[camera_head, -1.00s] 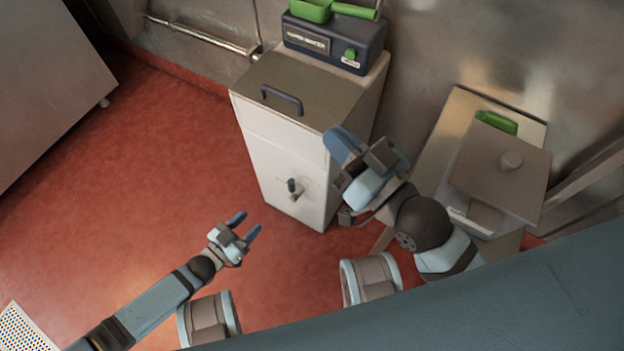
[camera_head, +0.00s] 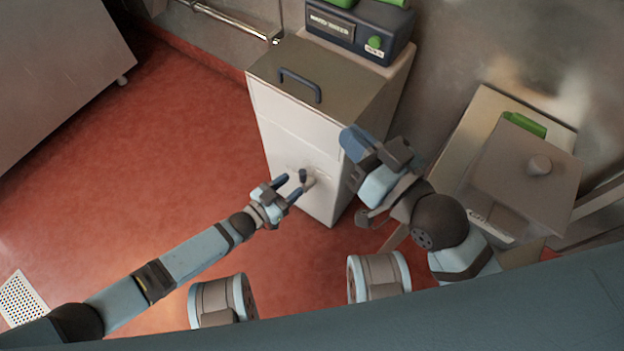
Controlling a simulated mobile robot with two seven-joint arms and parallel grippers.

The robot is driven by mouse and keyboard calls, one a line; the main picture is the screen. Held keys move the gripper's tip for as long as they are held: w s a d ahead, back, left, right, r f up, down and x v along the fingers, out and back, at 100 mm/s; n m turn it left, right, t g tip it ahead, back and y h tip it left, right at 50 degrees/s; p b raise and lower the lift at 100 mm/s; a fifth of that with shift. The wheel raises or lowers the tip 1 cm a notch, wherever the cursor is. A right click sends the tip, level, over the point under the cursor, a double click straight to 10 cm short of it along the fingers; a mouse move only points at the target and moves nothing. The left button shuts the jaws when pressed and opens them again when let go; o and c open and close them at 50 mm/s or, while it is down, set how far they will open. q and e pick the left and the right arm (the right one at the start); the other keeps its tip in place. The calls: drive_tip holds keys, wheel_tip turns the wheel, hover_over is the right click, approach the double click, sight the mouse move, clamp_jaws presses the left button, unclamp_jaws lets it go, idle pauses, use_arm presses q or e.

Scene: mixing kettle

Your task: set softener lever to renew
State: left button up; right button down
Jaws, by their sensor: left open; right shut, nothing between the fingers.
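The softener is the white cabinet (camera_head: 287,137) with a grey lid and a dark handle on top. Its small lever (camera_head: 303,175) has a dark knob and sits low on the front face. My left gripper (camera_head: 291,184) is open, its two blue fingers at the lever; I cannot tell whether they touch it. The lever's base shows just right of the fingertips. My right gripper (camera_head: 350,139) is shut and empty, in front of the cabinet's right edge and higher than the lever. Any markings by the lever are too small to read.
A dark control box (camera_head: 357,33) with a green knob stands on the cabinet's rear. A grey lidded box (camera_head: 520,165) with a green item sits on a bench at right. A pipe (camera_head: 235,18) runs along the wall. The red floor (camera_head: 170,170) at left is clear.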

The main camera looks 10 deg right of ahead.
sight(301, 178)
use_arm(q)
drive_tip(key=b+x, duration=0.1)
drive_tip(key=x, duration=0.3)
drive_tip(key=shift+w+d+f+b, duration=0.1)
drive_tip(key=shift+d+b, duration=0.05)
drive_tip(key=shift+b, duration=0.15)
drive_tip(key=shift+w+d, duration=0.2)
use_arm(e)
wheel_tip(301, 178, down, 3)
drive_tip(key=shift+a+g, duration=0.15)
drive_tip(key=shift+g, duration=0.45)
use_arm(q)
drive_tip(key=shift+d, duration=0.1)
